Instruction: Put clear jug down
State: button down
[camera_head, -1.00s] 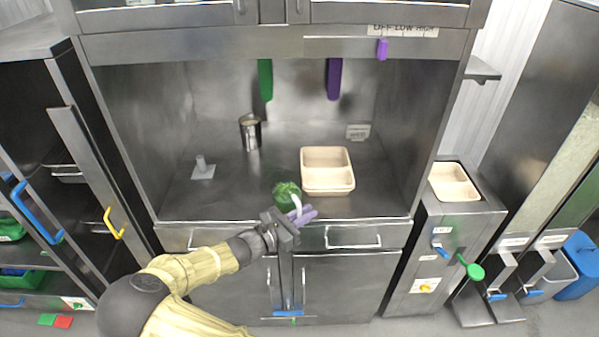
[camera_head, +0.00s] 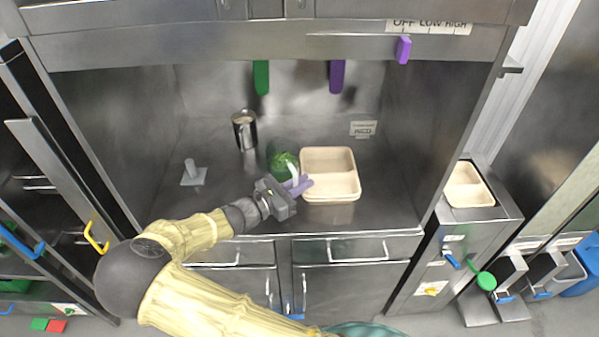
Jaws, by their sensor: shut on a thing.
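The clear jug (camera_head: 283,158) shows green contents and a pale handle. It is inside the steel alcove, just left of the cream two-compartment tray (camera_head: 331,191). My gripper (camera_head: 298,184) has purple fingers and is shut at the jug's handle side, in front of it. The fingers hide part of the handle. I cannot tell whether the jug's base touches the steel counter (camera_head: 230,203).
A steel canister (camera_head: 244,130) stands behind and left of the jug. A grey post on a flat base (camera_head: 190,174) is at the left. Bare counter lies between them. A second cream tray (camera_head: 467,186) sits on the unit at right.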

jog(key=shift+r, duration=0.1)
jog(key=shift+f+p, duration=0.55)
jog(key=shift+f, duration=2.6)
jog(key=shift+f, duration=0.1)
jog(key=shift+f+p, duration=0.35)
jog(key=shift+f, duration=1.45)
jog(key=shift+f, duration=0.15)
jog(key=c, duration=1.7)
grip_release()
jog(key=shift+c, duration=0.2)
